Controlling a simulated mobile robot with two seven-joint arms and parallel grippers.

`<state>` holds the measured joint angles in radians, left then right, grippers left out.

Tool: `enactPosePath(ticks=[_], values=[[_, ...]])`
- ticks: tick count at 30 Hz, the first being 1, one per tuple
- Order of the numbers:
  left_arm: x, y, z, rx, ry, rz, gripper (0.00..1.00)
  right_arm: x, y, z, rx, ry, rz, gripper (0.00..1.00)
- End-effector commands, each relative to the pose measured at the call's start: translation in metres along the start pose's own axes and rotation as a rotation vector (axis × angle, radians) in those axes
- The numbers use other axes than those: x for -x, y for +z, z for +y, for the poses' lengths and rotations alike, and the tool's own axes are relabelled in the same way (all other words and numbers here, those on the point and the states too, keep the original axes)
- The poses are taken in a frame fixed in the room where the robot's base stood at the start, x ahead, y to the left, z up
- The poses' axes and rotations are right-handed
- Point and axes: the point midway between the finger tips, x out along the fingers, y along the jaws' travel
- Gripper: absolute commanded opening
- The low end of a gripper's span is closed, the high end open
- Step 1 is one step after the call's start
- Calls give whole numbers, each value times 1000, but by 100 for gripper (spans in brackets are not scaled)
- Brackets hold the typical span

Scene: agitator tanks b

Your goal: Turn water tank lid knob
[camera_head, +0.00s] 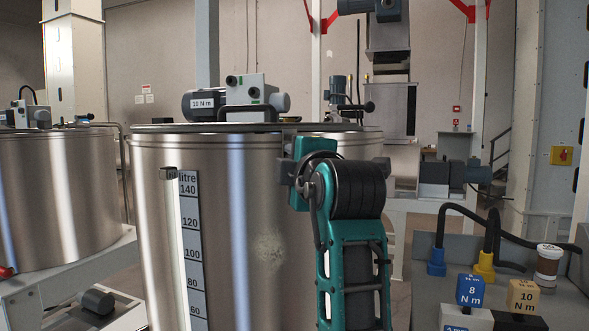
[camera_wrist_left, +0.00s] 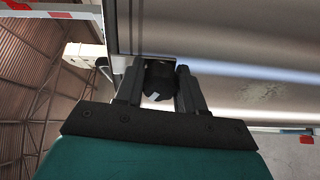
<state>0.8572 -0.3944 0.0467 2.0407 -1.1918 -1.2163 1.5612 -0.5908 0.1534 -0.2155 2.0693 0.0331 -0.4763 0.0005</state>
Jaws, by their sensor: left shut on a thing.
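The steel water tank (camera_head: 235,220) stands in the middle of the head view, with a litre scale (camera_head: 190,250) on its wall. Its dark lid (camera_head: 170,128) carries a motor unit. My left gripper (camera_head: 312,148) is at the tank's upper right rim; its fingers are mostly hidden there by my teal arm. In the left wrist view my left gripper (camera_wrist_left: 159,73) has its two fingers on either side of a small black knob (camera_wrist_left: 157,88), shut on it close to the tank wall (camera_wrist_left: 230,60). My right gripper is not in view.
A second steel tank (camera_head: 55,195) stands at the left. At the lower right is a grey bench (camera_head: 430,275) with blue and yellow connectors, cables, a small jar (camera_head: 548,262) and blocks marked 8 and 10 N m. Another motor (camera_head: 465,172) is behind my arm.

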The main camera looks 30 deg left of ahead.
Motion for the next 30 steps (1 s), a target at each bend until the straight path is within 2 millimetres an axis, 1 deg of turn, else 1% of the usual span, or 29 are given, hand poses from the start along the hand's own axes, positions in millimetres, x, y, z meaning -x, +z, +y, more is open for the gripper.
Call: enactPosePath(ticks=[1, 9, 12, 16, 23, 26, 29, 30], values=[[2, 0, -3, 77, -6, -6, 0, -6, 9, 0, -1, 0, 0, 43], [2, 0, -2, 426, -6, -7, 0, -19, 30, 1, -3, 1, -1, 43], [2, 0, -2, 540, -7, -7, 0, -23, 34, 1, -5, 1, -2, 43], [2, 0, 0, 615, -8, -6, 0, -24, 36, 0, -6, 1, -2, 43], [1, 0, 1, 619, -8, -5, 0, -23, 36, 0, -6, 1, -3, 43], [1, 0, 0, 638, -7, -5, 0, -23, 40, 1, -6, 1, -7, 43], [1, 0, -2, 734, -6, -5, 0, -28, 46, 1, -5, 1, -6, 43], [1, 0, -3, 791, -6, -5, 0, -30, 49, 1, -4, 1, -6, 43]])
